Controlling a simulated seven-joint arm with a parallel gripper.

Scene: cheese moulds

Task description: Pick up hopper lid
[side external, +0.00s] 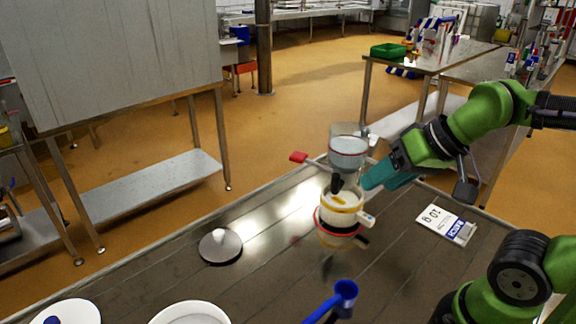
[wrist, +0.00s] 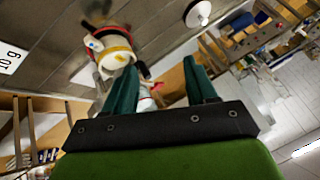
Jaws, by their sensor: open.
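The likely hopper lid is a pale grey disc with a raised knob (side external: 219,246), lying flat on the dark table left of centre. It also shows at the top of the wrist view (wrist: 198,14). A hopper with a clear upper bowl (side external: 349,152) and a cream lower body (side external: 341,207) stands at the table's middle. My gripper (side external: 368,181) is beside the hopper on its right, well apart from the lid. In the wrist view its teal fingers (wrist: 160,88) are spread with nothing held between them. Whether a finger touches the hopper cannot be told.
A white card marked 10 g (side external: 440,222) lies right of the hopper. A blue scoop (side external: 343,293) and a white bowl (side external: 190,313) are at the front. A white round piece with a blue knob (side external: 78,312) is front left. The table around the lid is clear.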

